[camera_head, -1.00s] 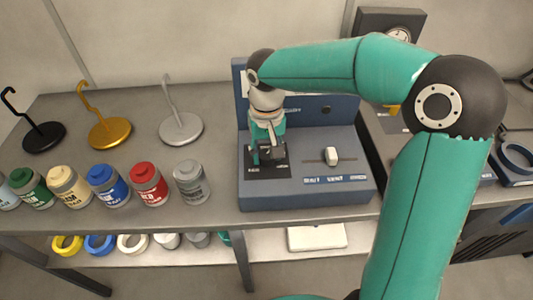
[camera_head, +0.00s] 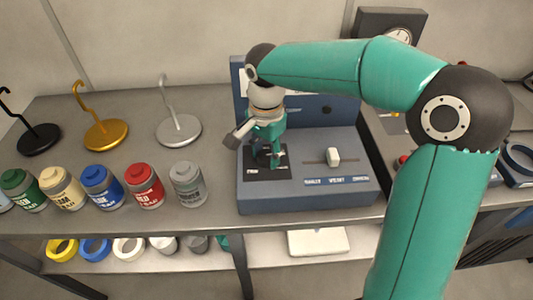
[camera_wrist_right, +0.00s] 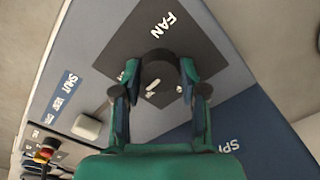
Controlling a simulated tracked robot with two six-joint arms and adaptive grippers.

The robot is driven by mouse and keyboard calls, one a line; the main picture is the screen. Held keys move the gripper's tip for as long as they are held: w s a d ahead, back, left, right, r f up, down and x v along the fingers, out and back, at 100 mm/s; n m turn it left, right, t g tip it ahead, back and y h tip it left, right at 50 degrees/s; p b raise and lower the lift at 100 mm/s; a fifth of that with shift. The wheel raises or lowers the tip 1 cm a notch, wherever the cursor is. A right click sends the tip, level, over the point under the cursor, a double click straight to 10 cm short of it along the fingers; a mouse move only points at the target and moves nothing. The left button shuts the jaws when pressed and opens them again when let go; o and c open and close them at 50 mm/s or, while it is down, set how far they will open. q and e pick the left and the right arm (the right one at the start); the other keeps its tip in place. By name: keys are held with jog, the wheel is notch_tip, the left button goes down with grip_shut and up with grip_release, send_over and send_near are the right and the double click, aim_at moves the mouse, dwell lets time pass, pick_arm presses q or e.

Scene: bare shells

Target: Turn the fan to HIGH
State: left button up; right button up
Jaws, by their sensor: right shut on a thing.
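The fan knob (camera_wrist_right: 158,78) is a dark round knob with a pale pointer mark, on a black plate (camera_wrist_right: 200,52) lettered FAN, in the right wrist view. My right gripper (camera_wrist_right: 157,88) has its green fingers on either side of the knob and is shut on it. In the head view, the right gripper (camera_head: 268,155) points down at the black plate (camera_head: 252,172) on the left of the blue-grey control box (camera_head: 310,198); there it mostly hides the knob. The setting labels around the knob are too small or covered to read. My left gripper is not in view.
A white slider knob (camera_head: 333,157) sits on the box to the right of the gripper. Several paint cans, such as the red one (camera_head: 144,185), stand to the left. Three hook stands, including a silver one (camera_head: 179,130), are behind them. The box's front right top is clear.

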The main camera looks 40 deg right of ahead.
aim_at(266, 154)
jog(key=m+b, duration=0.1)
jog(key=m, duration=0.5)
jog(key=shift+r, duration=0.1)
dwell(0.6)
jog(key=o, duration=1.1)
jog(key=shift+o, duration=0.2)
notch_tip(266, 154, up, 12)
